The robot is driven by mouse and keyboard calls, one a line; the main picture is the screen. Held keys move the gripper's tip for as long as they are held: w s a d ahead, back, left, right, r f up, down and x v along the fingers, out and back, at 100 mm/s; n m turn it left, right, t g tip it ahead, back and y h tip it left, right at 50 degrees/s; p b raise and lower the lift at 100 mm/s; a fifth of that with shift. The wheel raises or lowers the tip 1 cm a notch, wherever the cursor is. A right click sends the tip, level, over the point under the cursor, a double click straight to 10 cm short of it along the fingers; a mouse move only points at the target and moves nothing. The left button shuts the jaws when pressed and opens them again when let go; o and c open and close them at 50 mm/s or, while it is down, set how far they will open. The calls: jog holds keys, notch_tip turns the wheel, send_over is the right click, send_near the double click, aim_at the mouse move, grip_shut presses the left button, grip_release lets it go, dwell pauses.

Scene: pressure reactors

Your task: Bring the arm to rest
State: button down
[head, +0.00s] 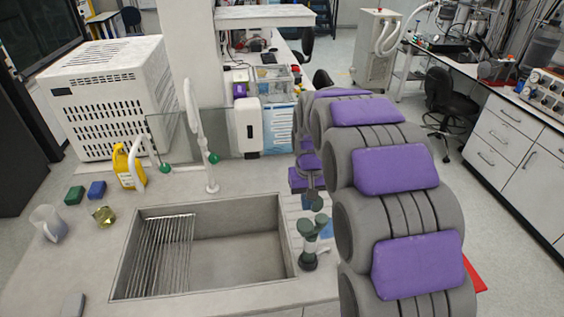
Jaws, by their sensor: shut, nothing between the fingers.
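My arm, grey with purple pads, runs from the bottom right up to the middle of the head view and bends down at its far end. My gripper (312,198) hangs there, small and partly covered by the arm. It is shut and empty, above the counter's right end. It appears just behind the eyewash fitting (309,246) with dark green heads; I cannot tell whether they touch.
A sink (240,260) with a drying rack is set in the grey counter (75,262). A white tap (196,130) rises behind it. A yellow bottle (124,168), beakers and a white vented box (105,100) stand left. Open floor and a stool (450,105) lie right.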

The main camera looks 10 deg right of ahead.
jog(key=s+a+f+g+b, duration=0.1)
jog(key=s+b, duration=0.4)
jog(key=s, duration=3)
jog(key=shift+a+f+g, duration=0.35)
jog(key=shift+f+g, duration=0.05)
